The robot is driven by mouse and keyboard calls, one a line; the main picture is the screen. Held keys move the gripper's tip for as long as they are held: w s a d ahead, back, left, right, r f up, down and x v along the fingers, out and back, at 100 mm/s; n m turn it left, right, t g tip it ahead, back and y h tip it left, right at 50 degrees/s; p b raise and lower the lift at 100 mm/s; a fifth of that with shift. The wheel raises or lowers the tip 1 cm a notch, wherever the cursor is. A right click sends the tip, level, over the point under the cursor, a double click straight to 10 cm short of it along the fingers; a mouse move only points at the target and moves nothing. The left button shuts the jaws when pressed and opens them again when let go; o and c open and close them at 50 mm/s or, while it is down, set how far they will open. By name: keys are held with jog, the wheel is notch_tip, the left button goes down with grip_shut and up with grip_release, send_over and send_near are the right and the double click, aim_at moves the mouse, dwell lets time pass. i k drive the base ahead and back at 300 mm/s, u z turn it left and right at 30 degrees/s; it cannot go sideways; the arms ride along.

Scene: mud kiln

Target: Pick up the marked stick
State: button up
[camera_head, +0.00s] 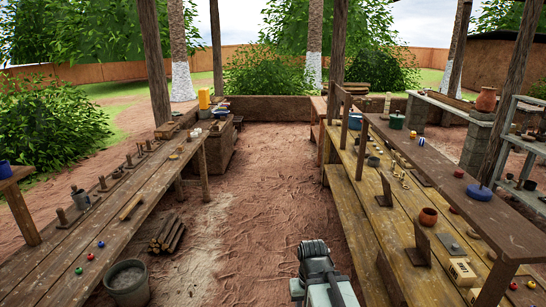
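No stick with a clear mark can be made out at this size. A short light-brown stick-like piece (131,207) lies on the left wooden table. A bundle of sticks (167,233) lies on the ground beside that table, and I cannot tell whether one of them is marked. Part of my grey arm shows at the bottom, right of the middle, well apart from both. My gripper's fingers are not visible.
The left table (60,262) holds small coloured balls and several wooden pegs. A grey bucket (127,284) stands by its front end. The right bench (385,235) carries pots, blocks and small pieces. The dirt aisle (260,190) between them is clear.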

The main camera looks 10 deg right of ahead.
aim_at(384, 117)
jog(key=i, duration=2.6)
jog(key=z, duration=0.15)
